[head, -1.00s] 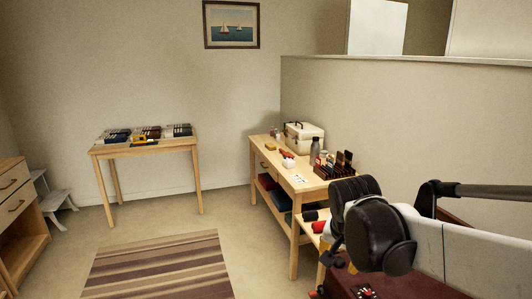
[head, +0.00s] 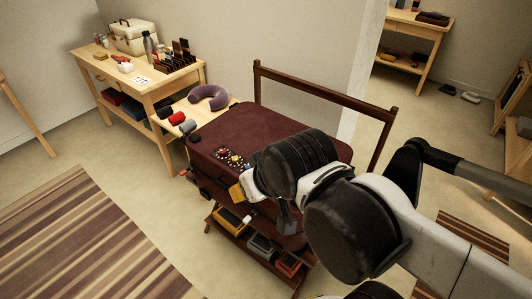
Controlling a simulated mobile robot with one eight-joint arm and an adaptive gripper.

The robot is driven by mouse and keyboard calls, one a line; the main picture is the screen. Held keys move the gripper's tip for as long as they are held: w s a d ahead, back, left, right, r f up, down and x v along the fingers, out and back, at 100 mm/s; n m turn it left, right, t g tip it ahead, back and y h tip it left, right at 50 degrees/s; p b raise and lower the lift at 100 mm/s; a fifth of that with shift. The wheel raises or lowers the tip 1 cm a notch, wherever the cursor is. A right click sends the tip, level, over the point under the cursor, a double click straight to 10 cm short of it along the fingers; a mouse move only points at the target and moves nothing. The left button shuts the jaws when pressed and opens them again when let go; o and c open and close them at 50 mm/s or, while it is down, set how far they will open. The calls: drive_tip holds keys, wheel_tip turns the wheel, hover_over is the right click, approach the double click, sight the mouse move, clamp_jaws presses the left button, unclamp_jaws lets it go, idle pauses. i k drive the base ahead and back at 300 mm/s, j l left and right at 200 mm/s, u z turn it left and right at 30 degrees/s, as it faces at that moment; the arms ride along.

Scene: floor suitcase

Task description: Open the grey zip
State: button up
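A maroon suitcase (head: 265,122) lies flat on a low wooden stand in the middle of the head view. A small dark patch with red and yellow dots (head: 229,157) shows on its top near the front left. I cannot make out a grey zip. My arm comes in from the right and covers the front right part of the suitcase. The end of my arm, with my gripper (head: 285,218), hangs in front of the suitcase's near side. Its fingers are too small and dark to tell whether they are open or shut. Contact with the suitcase cannot be judged.
Several small bins (head: 262,246) sit on the stand's lower shelf. A purple neck pillow (head: 208,97) lies on a low bench behind left, beside a wooden table (head: 180,75). A wooden rail (head: 322,88) rises behind the suitcase. A striped rug (head: 75,235) and open floor lie left.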

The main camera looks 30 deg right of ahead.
sight(248, 218)
drive_tip(key=k+l+z, duration=0.15)
drive_tip(key=k, duration=0.35)
drive_tip(key=k+l+z, duration=0.15)
drive_tip(key=k+l, duration=0.25)
drive_tip(key=i+j+u, duration=0.25)
drive_tip(key=i, duration=0.25)
drive_tip(key=i+u, duration=0.25)
drive_tip(key=i, duration=0.25)
drive_tip(key=k+l+z, duration=0.1)
drive_tip(key=k+z, duration=0.15)
drive_tip(key=k, duration=0.3)
drive_tip(key=k+l+z, duration=0.25)
drive_tip(key=k, duration=0.25)
